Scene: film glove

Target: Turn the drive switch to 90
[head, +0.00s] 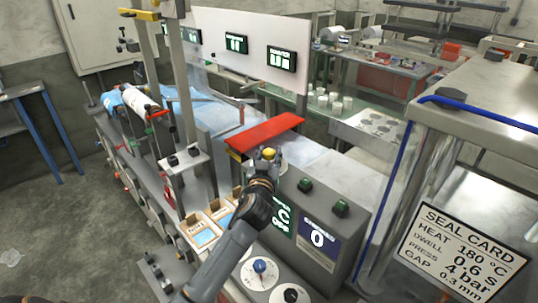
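Two round white dials stand on the machine's front panel at the bottom: one with a blue knob (259,266), one with a black knob (291,295) partly cut off by the frame edge. Their markings are too small to read, and I cannot tell which is the drive switch. My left gripper (267,156) is above and beyond the dials, near the red bar. A small yellow piece shows at its fingertips; I cannot tell whether it is gripped or behind them. A display (318,238) right of my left arm reads 0. My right gripper is not in view.
A red bar (268,133) crosses the blue film behind my gripper. Two green buttons (305,185) (340,208) sit on the cabinet top. Small bins (203,237) lie left of my arm. A metal-framed enclosure with a seal card (464,250) stands at right.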

